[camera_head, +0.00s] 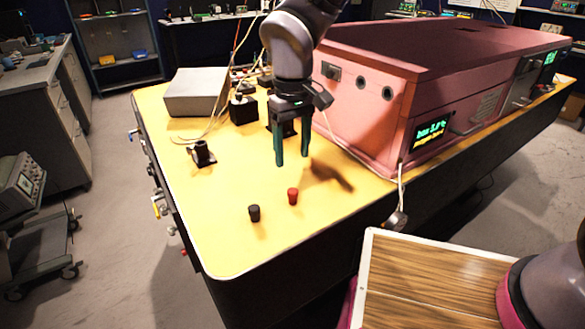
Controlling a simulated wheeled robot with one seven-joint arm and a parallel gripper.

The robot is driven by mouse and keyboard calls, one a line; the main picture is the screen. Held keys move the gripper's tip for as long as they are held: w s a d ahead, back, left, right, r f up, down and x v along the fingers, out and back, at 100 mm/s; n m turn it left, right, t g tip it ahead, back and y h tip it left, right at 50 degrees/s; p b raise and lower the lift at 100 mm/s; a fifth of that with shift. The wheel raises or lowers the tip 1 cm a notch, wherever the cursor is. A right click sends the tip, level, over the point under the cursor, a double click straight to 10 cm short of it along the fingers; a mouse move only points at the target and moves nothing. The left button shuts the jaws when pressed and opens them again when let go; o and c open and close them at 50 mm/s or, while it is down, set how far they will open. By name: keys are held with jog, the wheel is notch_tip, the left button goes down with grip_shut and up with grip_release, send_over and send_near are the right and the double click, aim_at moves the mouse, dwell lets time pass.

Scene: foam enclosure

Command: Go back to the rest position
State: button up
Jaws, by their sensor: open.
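My gripper (292,160) hangs from the arm over the yellow table (225,240), pointing down. Its two dark green fingers are apart with nothing between them. The fingertips are above the table, and a shadow falls to their right. A small red cap-like piece (293,196) and a small black one (254,213) stand on the table in front of the gripper, apart from it.
A large pink box with green displays (380,130) stands close to the right of the gripper. Behind and left are a grey box (196,92), a black mount (203,153) and loose cables. The table's front left is clear. A wooden-topped surface (420,285) is at the lower right.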

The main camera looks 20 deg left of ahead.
jog(key=w+d+r+m+t+y, duration=0.1)
jog(key=w+d+r+m, duration=0.2)
jog(key=w+d+r, duration=0.45)
jog(key=w+d+r+m+t, duration=0.1)
jog(key=w+d+r+m, duration=0.25)
jog(key=d+r, duration=0.6)
jog(key=s+d+r+m+t, duration=0.2)
jog(key=s+d+r+m, duration=0.1)
jog(key=d, duration=0.9)
jog(key=s+d+r+m+t+y, duration=0.1)
jog(key=s+d+r+m+t, duration=0.2)
jog(key=d, duration=1)
notch_tip(320, 180, up, 3)
jog(key=shift+s+m, duration=0.5)
jog(key=shift+m, duration=0.45)
